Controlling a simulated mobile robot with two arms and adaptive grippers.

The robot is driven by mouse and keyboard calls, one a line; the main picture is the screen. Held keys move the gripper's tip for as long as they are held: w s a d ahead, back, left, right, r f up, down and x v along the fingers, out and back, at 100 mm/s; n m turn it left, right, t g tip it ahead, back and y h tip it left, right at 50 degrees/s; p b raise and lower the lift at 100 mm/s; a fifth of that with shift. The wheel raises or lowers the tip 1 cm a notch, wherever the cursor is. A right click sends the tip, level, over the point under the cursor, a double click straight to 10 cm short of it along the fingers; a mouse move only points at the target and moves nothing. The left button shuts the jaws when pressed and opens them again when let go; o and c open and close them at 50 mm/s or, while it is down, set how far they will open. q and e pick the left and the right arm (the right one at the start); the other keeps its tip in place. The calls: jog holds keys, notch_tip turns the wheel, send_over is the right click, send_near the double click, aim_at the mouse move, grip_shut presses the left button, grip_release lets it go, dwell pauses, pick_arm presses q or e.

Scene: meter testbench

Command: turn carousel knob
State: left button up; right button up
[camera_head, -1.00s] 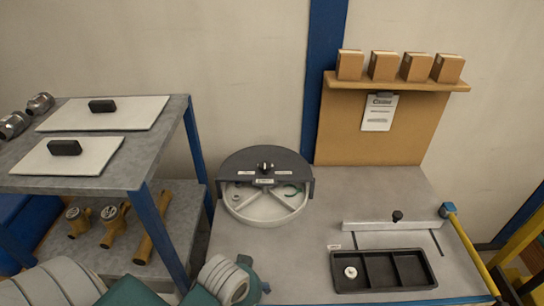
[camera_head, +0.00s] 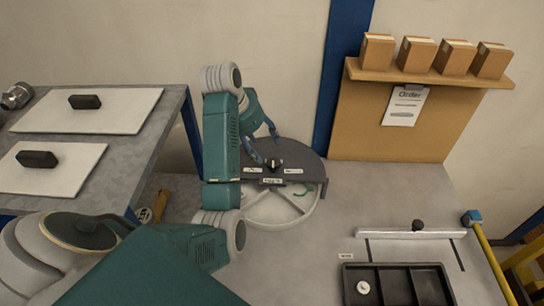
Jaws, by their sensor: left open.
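The carousel has a dark grey cover (camera_head: 306,160) over a round white tray (camera_head: 275,213) with dividers. It stands at the back left of the workbench, partly hidden by my left arm. The small black knob (camera_head: 274,163) sits on top of the cover, with white labels around it. My left gripper (camera_head: 267,145) reaches over the carousel from the left, its blue-grey fingers open and spread just behind and to the left of the knob. I cannot tell whether a finger touches the knob. My right gripper is not in view.
A black tray (camera_head: 396,286) with compartments and a white round piece lies at the front right, before a pale bar (camera_head: 410,234) with a black knob. Several cardboard boxes (camera_head: 415,53) line the shelf. A steel rack (camera_head: 160,112) with white boards stands left.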

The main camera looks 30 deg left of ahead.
aim_at(273, 162)
pick_arm(q)
jog(key=x, duration=0.7)
jog(key=shift+d+f, duration=0.1)
jog(key=shift+d, duration=0.15)
jog(key=shift+p+x, duration=0.45)
jog(key=shift+x, duration=0.6)
jog(key=shift+a+f, duration=0.1)
jog(key=shift+f, duration=0.15)
jog(key=shift+w+f, duration=0.1)
jog(key=shift+f, duration=0.15)
jog(key=shift+c, duration=0.3)
jog(key=c, duration=1.1)
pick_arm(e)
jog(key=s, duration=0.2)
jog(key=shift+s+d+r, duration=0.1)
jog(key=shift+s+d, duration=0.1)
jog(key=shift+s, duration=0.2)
